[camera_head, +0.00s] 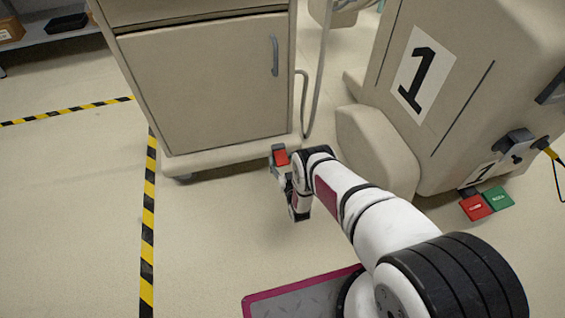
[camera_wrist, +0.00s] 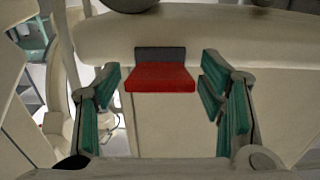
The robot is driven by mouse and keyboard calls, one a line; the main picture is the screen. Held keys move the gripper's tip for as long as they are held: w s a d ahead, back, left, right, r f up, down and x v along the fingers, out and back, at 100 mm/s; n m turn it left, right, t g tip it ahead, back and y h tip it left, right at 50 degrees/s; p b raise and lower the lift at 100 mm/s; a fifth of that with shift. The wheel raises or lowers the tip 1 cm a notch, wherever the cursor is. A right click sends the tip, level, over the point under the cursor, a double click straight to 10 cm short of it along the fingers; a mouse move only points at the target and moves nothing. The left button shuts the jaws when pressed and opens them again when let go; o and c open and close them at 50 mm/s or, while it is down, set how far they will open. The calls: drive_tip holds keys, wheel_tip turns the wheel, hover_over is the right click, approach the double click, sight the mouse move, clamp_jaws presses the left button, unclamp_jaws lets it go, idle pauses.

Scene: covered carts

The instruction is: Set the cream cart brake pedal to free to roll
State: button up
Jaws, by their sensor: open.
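The cream cart (camera_head: 205,90) stands at the middle back of the head view, with a grey handle on its door. Its red brake pedal (camera_head: 281,157) sticks out low at the front right corner. In the wrist view the red pedal (camera_wrist: 160,77) has a dark grey back part and shows between my fingers. My gripper (camera_wrist: 161,88) is open, with green-padded fingers on either side of the pedal and visible gaps to both. In the head view my arm's end is low beside the pedal and hides part of that area.
A large cream machine marked 1 (camera_head: 450,80) stands to the right, with a red pedal (camera_head: 476,206) and a green pedal (camera_head: 497,197) at its base. A grey hose (camera_head: 319,80) hangs beside the cart. Floor left of the striped tape (camera_head: 149,210) is clear.

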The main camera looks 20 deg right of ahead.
sight(280, 152)
drive_tip(key=shift+c, duration=0.5)
clamp_jaws()
drive_tip(key=shift+r, duration=0.1)
drive_tip(key=r+g+p, duration=0.1)
drive_tip(key=g+p, duration=0.2)
drive_tip(key=p, duration=0.1)
drive_tip(key=shift+r+p, duration=0.35)
drive_tip(key=shift+r, duration=0.05)
drive_tip(key=shift+w+r+g+p, duration=0.1)
drive_tip(key=shift+r+g+p, duration=0.25)
drive_tip(key=shift+g+p, duration=0.4)
drive_tip(key=shift+w+r+g+p, duration=0.1)
drive_tip(key=shift+r+g+p, duration=0.25)
drive_tip(key=shift+g, duration=0.7)
drive_tip(key=shift+f, duration=0.1)
drive_tip(key=shift+o, duration=0.5)
unclamp_jaws()
